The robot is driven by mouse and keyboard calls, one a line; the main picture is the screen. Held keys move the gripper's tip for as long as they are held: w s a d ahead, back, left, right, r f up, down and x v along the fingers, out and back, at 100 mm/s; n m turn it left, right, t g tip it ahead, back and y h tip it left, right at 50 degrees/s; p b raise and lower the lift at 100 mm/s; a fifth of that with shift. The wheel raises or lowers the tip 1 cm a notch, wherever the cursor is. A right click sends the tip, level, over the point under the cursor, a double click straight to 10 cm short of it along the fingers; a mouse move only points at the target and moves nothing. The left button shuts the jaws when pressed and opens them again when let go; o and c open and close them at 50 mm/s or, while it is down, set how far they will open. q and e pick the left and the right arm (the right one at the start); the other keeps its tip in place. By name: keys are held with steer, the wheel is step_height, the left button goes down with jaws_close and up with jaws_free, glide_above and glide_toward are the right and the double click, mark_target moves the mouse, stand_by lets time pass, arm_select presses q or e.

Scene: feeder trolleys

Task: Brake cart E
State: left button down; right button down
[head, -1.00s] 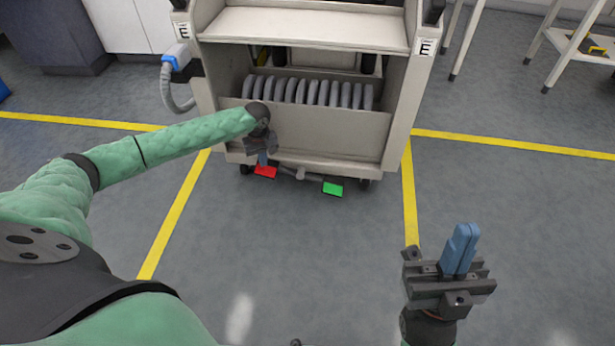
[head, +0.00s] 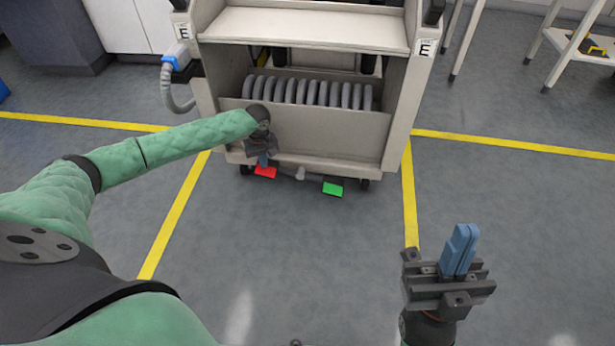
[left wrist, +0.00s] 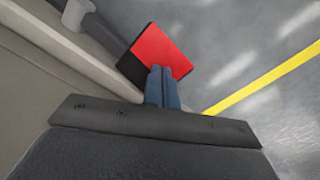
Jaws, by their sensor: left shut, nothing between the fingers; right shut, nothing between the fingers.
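Cart E (head: 330,137) stands ahead, with an "E" label on each front post. At its foot are a red pedal (head: 265,172) on the left and a green pedal (head: 333,188) on the right, joined by a grey bar. My left gripper (head: 263,161) is shut and empty, pointing down at the red pedal. In the left wrist view its fingertips (left wrist: 161,70) overlap the lower edge of the red pedal (left wrist: 158,50); they seem to touch it, but I cannot tell for sure. My right gripper (head: 466,232) is shut and empty, away from the cart.
Yellow floor lines (head: 410,200) flank the cart. A grey hose with a blue-trimmed connector (head: 177,60) hangs at the cart's left side. A white table (head: 580,45) stands at the upper right. The floor in front of the cart is clear.

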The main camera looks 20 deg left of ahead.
mark_target(265, 170)
arm_select(q)
steer(key=shift+s+f, duration=0.1)
steer(key=shift+f, duration=0.9)
steer(key=shift+f+p, duration=0.45)
steer(key=shift+f, duration=1)
